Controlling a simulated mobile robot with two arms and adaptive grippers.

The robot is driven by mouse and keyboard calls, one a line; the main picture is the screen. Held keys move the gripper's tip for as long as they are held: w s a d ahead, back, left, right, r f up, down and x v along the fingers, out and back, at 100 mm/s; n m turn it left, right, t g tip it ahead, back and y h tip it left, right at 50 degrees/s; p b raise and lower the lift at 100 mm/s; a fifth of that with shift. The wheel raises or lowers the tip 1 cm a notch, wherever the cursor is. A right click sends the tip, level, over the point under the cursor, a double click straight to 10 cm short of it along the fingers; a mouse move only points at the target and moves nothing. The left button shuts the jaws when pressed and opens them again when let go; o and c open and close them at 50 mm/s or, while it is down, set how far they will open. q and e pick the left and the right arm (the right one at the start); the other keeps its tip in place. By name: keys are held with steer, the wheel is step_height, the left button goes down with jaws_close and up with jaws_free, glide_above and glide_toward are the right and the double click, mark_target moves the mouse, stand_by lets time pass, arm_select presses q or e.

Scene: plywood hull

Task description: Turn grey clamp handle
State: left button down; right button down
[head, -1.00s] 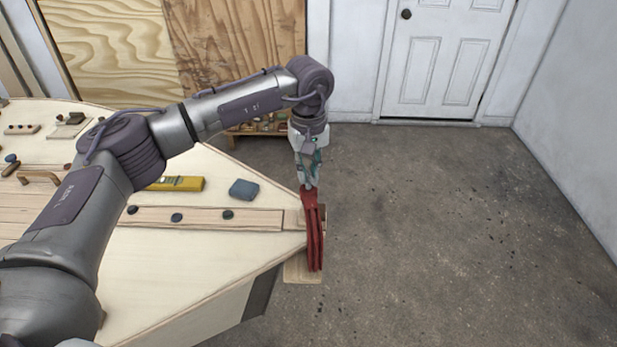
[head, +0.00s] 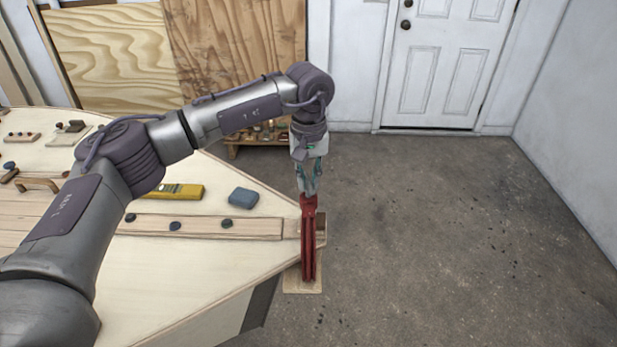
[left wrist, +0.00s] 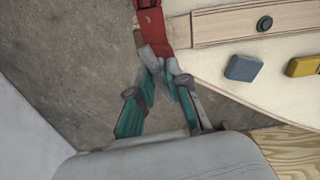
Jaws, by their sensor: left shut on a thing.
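A red clamp (head: 309,245) is at the pointed tip of the plywood hull (head: 205,265); in the head view it stands nearly upright. My left gripper (head: 309,190) is directly above it, pointing down. In the left wrist view the red clamp (left wrist: 152,25) is at the top, and the gripper's teal-padded fingers (left wrist: 165,70) close on the small grey clamp handle (left wrist: 154,58) at its end. The fingers hide most of the handle. My right gripper is in neither view.
A blue block (head: 243,198) and a yellow level (head: 178,190) lie on the hull near a wooden strip (head: 190,226) with dark knobs. Wood pads sit by the clamp. The concrete floor (head: 450,230) to the right is clear up to a white door (head: 435,70).

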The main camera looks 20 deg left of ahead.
mark_target(309, 180)
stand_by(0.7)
arm_select(q)
steer(key=c, duration=1)
jaws_free()
steer(key=shift+r, duration=0.15)
step_height(309, 180, up, 12)
steer(key=shift+f, duration=0.1)
